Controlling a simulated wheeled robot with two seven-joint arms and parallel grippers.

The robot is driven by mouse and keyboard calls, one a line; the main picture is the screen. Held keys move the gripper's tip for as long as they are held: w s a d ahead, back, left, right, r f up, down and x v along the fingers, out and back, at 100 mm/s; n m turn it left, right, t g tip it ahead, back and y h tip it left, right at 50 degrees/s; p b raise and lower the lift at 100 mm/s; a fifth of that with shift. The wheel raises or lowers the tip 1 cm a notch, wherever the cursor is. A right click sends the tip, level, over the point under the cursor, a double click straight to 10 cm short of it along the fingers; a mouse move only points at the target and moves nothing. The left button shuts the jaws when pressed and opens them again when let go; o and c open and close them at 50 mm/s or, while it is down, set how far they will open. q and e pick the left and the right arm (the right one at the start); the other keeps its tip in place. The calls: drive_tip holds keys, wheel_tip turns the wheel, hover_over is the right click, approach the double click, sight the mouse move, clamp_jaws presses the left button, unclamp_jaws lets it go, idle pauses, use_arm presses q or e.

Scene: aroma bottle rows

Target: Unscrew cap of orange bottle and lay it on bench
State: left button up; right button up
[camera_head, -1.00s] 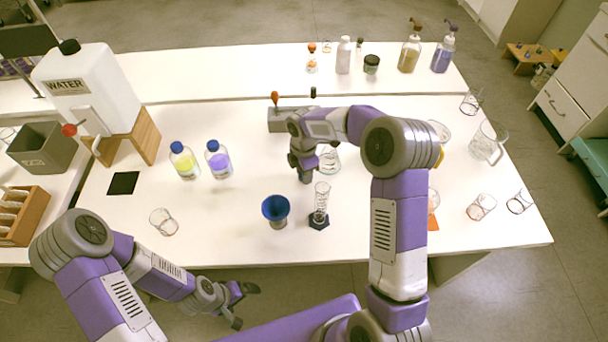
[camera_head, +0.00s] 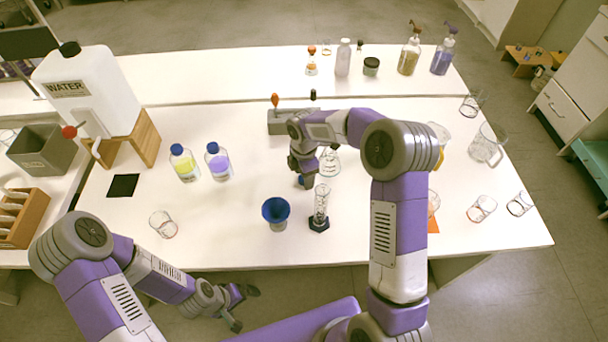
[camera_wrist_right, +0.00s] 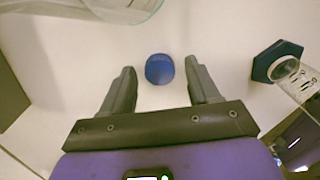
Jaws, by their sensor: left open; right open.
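A round blue cap (camera_wrist_right: 159,69) lies on the white bench (camera_head: 240,130) in the right wrist view. In the head view it shows under my right gripper (camera_head: 303,178) as a blue patch (camera_head: 301,181). My right gripper is open above the cap, with a finger on each side and a visible gap to each. No bottle is in its jaws. A glass vessel with orange-yellow contents (camera_head: 439,156) is mostly hidden behind my right arm; I cannot tell if it is the orange bottle. My left gripper (camera_head: 244,308) is open and empty, off the bench's front edge.
A blue funnel (camera_head: 276,211) and a graduated cylinder (camera_head: 320,205) stand in front of my right gripper; a flask (camera_head: 329,162) is beside it. Blue-capped yellow (camera_head: 186,166) and purple (camera_head: 219,165) bottles stand left. A grey block (camera_head: 283,121) is behind. Bare bench lies between.

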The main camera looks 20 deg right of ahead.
wheel_tip(320, 180, up, 12)
drive_tip(key=p, duration=0.3)
drive_tip(key=shift+f, duration=0.1)
